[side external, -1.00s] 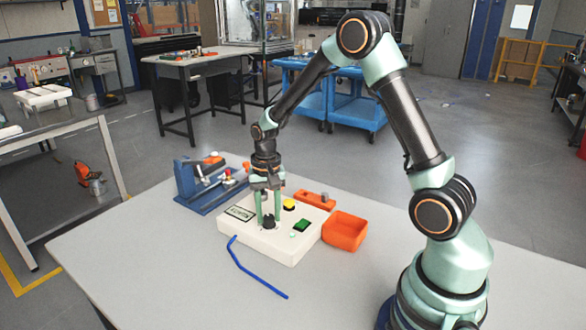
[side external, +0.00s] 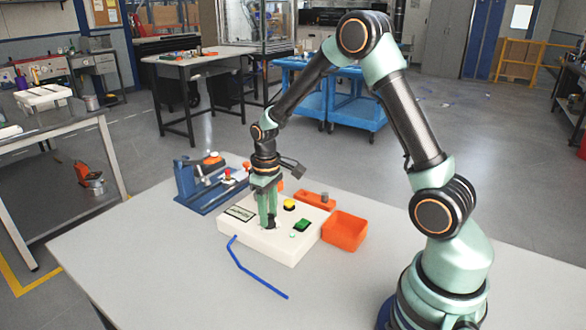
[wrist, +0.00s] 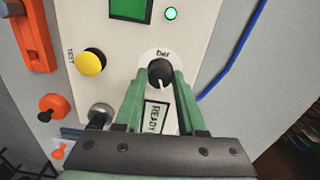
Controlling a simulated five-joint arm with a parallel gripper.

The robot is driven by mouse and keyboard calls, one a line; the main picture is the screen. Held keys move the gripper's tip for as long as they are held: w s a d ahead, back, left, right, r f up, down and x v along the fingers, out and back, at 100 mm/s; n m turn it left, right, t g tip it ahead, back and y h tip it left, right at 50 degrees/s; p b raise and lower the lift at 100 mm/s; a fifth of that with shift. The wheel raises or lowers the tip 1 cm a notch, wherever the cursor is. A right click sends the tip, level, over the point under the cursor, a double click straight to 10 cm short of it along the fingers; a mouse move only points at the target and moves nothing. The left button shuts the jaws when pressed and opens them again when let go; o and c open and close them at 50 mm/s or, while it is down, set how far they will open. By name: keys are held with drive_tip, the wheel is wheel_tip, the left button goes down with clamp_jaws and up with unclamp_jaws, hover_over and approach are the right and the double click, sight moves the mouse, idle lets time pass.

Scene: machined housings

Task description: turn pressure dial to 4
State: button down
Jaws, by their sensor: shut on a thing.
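The pressure dial is a black knob (wrist: 160,74) with a white pointer line and the label "bar" above it. It sits on a white control box (side external: 262,249) on the table. My gripper (side external: 268,222) points down at the box with its green fingers on either side of the knob. In the wrist view my gripper (wrist: 158,82) is shut on the knob, and the pointer line points down toward the gripper's base. The scale numbers cannot be read. A display reading "READY" (wrist: 157,115) shows partly between the fingers.
An orange bin (side external: 344,231) stands to the right. A blue rod (side external: 256,277) lies in front. A blue fixture (side external: 205,190) stands behind left.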

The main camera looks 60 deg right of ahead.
sight(269, 216)
drive_tip(key=shift+n, duration=0.6)
drive_tip(key=c, duration=0.5)
unclamp_jaws()
wheel_tip(269, 216, up, 12)
drive_tip(key=shift+r, duration=0.15)
idle(0.3)
